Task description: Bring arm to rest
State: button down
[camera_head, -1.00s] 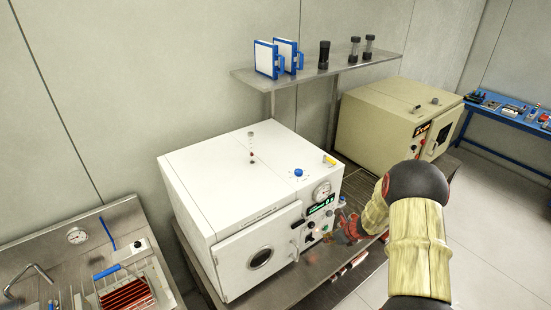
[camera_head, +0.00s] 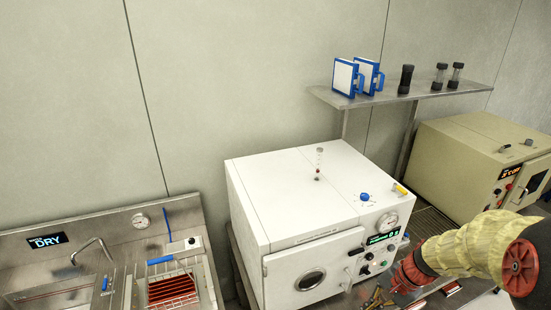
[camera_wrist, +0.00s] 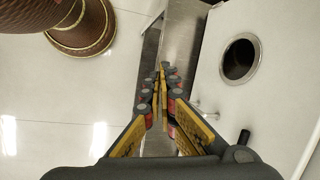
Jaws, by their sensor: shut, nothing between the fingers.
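My gripper (camera_head: 376,299) is at the lower edge of the head view, in front of the white oven's right side. My yellow and red arm reaches in from the right. In the wrist view my gripper (camera_wrist: 161,72) has its fingertips together with nothing between them. It points along the steel bench edge (camera_wrist: 180,45), apart from the oven door with its round window (camera_wrist: 240,60).
The white oven (camera_head: 300,200) has a closed door, a gauge and a control panel. A beige oven (camera_head: 470,160) stands to the right. A shelf (camera_head: 420,92) hangs behind. A steel sink unit (camera_head: 60,270) with a red rack (camera_head: 172,290) is at left.

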jog(key=s+a+r+n+t+h+b, duration=0.2)
jog(key=s+a+r+n+b, duration=0.1)
jog(key=s+r+n+b, duration=0.1)
jog(key=s+a+r+n+t+h+b, duration=0.1)
jog(key=s+a+r+n+b, duration=0.3)
jog(key=s, duration=0.7)
jog(key=n+t+b, duration=0.1)
jog(key=n+b, duration=0.1)
jog(key=b, duration=0.2)
jog(key=shift+r+n+t+h+b, duration=0.3)
jog(key=shift+r+n+h, duration=0.05)
jog(key=shift+n+h, duration=0.05)
